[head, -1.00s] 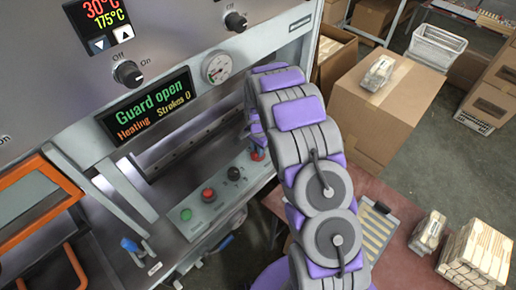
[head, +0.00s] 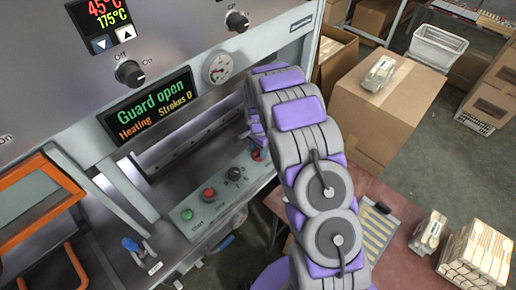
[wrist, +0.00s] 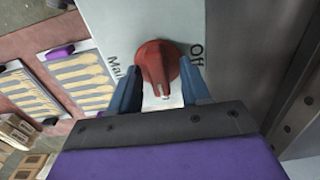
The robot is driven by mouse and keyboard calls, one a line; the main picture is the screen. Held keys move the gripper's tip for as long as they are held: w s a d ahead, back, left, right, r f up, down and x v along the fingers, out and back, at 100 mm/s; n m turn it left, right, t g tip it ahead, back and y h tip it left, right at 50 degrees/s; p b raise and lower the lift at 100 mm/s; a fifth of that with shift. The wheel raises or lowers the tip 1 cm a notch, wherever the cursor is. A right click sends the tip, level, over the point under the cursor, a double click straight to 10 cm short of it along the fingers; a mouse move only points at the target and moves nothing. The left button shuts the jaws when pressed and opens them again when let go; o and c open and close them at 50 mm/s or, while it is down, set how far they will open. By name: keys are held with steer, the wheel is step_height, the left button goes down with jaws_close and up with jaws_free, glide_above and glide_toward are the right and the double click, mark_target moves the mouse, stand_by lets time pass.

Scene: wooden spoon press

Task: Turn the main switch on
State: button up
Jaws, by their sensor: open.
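The main switch is a red rotary knob (wrist: 157,68) on a pale panel, with "Off" printed to its right and a partly hidden word starting "Mai" to its left. Its raised grip bar runs roughly up and down in the wrist view, with a white mark at the lower end. My gripper (wrist: 162,88) is open, with one blue finger on each side of the knob. I cannot tell whether either finger touches it. In the head view, a little of the red knob (head: 258,154) shows beside my arm, which hides most of my gripper.
The control box carries a green start button (head: 186,214), a red button (head: 209,194) and a black selector (head: 234,173). The press display (head: 147,107) reads "Guard open", "Heating", "Strokes 0". Trays of wooden spoons (wrist: 82,83) lie on a table beside the press.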

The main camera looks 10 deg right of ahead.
mark_target(258, 150)
step_height(258, 150, up, 17)
steer(key=shift+r+p, duration=0.15)
steer(key=shift+p, duration=0.3)
stand_by(0.6)
steer(key=s+d+r+n+b, duration=0.1)
steer(key=s+r+n+b, duration=0.2)
steer(key=s, duration=0.7)
steer(key=s+r+n, duration=0.2)
steer(key=s+r, duration=0.3)
steer(key=s, duration=0.5)
steer(key=s+f+n+g+b, duration=0.1)
steer(key=s+n, duration=0.5)
steer(key=s, duration=1.6)
steer(key=shift+s+a+f+g+b, duration=0.3)
steer(key=shift+a+f+g+b, duration=0.1)
steer(key=shift+b, duration=0.5)
